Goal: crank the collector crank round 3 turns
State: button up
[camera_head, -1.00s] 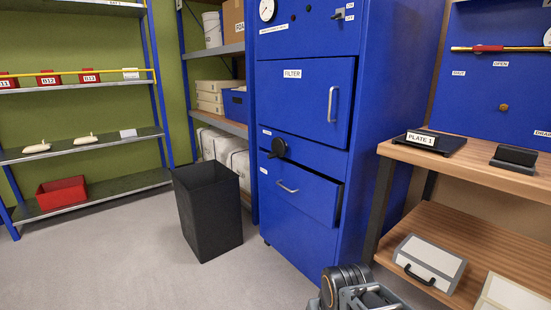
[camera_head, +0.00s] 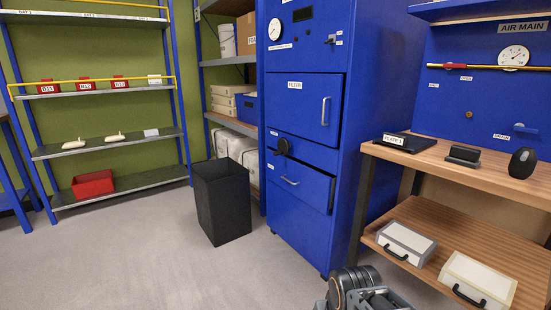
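The collector is a tall blue cabinet (camera_head: 300,215) in the middle of the view. Its crank (camera_head: 283,146) looks like a small black round hub with a knob, on the front between the FILTER door (camera_head: 304,108) and the drawer (camera_head: 300,184). The drawer stands slightly open below the crank. Part of my arm shows at the bottom edge, well in front of the cabinet and apart from the crank. My gripper's fingers cannot be made out, so I cannot tell whether it is open or shut.
A black bin (camera_head: 222,203) stands on the floor left of the cabinet. A wooden bench (camera_head: 440,157) with a lower shelf holding cases (camera_head: 405,243) stands to the right. Shelves with a red box (camera_head: 93,184) are at the left. The grey floor before the cabinet is clear.

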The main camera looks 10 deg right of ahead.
aim_at(284, 145)
jog(key=u, duration=0.6)
jog(key=i, duration=0.55)
jog(key=u, duration=0.6)
jog(key=i, duration=1.5)
jog(key=z, duration=0.7)
